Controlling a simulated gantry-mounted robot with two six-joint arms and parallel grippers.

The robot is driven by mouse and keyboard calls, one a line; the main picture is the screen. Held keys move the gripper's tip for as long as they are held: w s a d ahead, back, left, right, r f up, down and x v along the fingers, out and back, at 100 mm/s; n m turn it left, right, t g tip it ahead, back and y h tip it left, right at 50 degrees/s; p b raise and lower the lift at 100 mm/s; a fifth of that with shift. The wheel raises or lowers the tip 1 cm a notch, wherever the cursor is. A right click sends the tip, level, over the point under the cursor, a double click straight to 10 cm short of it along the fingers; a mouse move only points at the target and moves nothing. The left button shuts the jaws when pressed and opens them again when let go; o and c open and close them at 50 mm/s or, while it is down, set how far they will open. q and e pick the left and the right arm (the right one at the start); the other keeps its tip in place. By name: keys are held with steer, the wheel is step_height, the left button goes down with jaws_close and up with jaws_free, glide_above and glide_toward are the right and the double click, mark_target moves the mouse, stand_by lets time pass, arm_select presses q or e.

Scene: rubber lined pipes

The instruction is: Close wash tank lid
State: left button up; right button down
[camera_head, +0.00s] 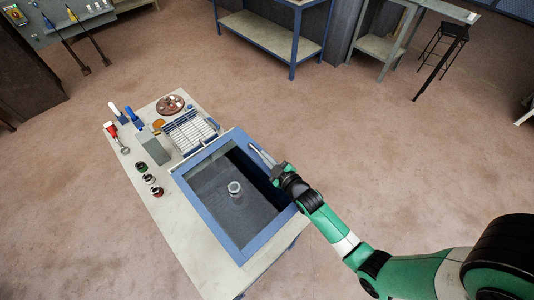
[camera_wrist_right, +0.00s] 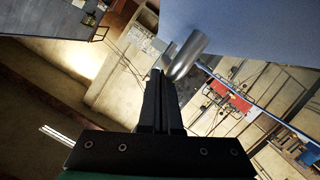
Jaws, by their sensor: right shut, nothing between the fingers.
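The wash tank (camera_head: 195,198) is set into the bench, with a blue rim around a dark, open basin. A small pale round part (camera_head: 235,188) sits inside it. My right gripper (camera_head: 276,166) is over the tank's right side, its fingers shut and empty. A light metal bar (camera_head: 262,154) lies just beyond its tips. In the right wrist view my shut fingers (camera_wrist_right: 158,76) are beside a metal cylinder (camera_wrist_right: 185,55) that projects by a smooth blue-grey surface (camera_wrist_right: 240,28). I cannot clearly tell the lid's panel from the tank in the head view. My left gripper is out of view.
A wire rack (camera_head: 189,132), a round brown tray (camera_head: 170,105) and small tools stand at the bench's far end. Several small round parts (camera_head: 149,179) line its left side. Open floor lies right of the bench. A blue-framed table (camera_head: 268,38) stands farther back.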

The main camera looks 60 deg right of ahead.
steer(key=shift+d+f+b, duration=0.15)
steer(key=shift+f+b, duration=0.25)
steer(key=shift+f, duration=0.5)
steer(key=shift+s+r, duration=0.1)
steer(key=shift+r, duration=0.05)
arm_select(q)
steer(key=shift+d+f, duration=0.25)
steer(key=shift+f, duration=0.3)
arm_select(e)
steer(key=shift+r+p, duration=0.4)
steer(key=shift+p, duration=0.1)
steer(key=r+p, duration=0.1)
steer(key=r, duration=0.1)
steer(key=r+p, duration=0.1)
steer(key=shift+a+r+p, duration=0.2)
steer(key=shift+a+p, duration=0.1)
arm_select(q)
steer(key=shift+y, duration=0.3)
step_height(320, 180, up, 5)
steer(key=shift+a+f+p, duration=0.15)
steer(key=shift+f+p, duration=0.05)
steer(key=shift+p, duration=0.5)
arm_select(e)
steer(key=v, duration=0.9)
steer(key=shift+s+d, duration=0.15)
steer(key=shift+s, duration=0.25)
steer(key=shift+r, duration=0.15)
